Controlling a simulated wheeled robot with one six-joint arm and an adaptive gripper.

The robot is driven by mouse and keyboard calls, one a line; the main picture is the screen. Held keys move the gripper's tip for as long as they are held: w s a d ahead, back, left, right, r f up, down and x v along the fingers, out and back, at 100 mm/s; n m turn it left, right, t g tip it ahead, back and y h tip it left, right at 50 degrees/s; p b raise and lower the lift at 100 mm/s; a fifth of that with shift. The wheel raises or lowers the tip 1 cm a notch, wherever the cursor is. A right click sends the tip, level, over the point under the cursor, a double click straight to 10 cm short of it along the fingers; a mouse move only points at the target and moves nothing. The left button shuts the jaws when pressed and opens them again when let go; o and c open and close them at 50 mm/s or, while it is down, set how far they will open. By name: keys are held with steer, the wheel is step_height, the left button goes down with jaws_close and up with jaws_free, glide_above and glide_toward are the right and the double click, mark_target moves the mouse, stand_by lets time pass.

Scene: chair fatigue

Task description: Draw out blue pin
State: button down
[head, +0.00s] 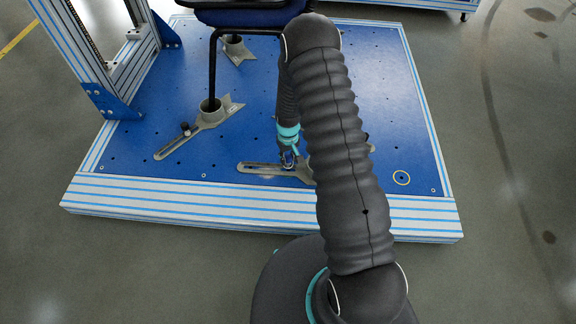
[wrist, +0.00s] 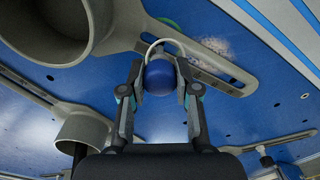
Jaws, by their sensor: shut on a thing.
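The blue pin (wrist: 160,78) shows its round blue head in the wrist view, with a pale curved loop behind it. My gripper (wrist: 160,82) has one finger on each side of the head and is shut on it. The head is over the slotted grey bracket (wrist: 222,76) of a large round cup (wrist: 88,52). I cannot tell how deep the pin's shaft sits. In the head view my gripper (head: 288,160) points down at the front bracket (head: 258,168), and my arm hides part of that bracket and its cup.
Another cup (head: 210,112) holds a chair leg, with a dark knob (head: 185,127) on its slotted arm. A third cup (head: 235,45) stands behind. The chair seat (head: 250,14) is above.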

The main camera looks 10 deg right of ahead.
steer(key=shift+r, duration=0.15)
steer(key=shift+r+p, duration=0.85)
steer(key=shift+r, duration=1.1)
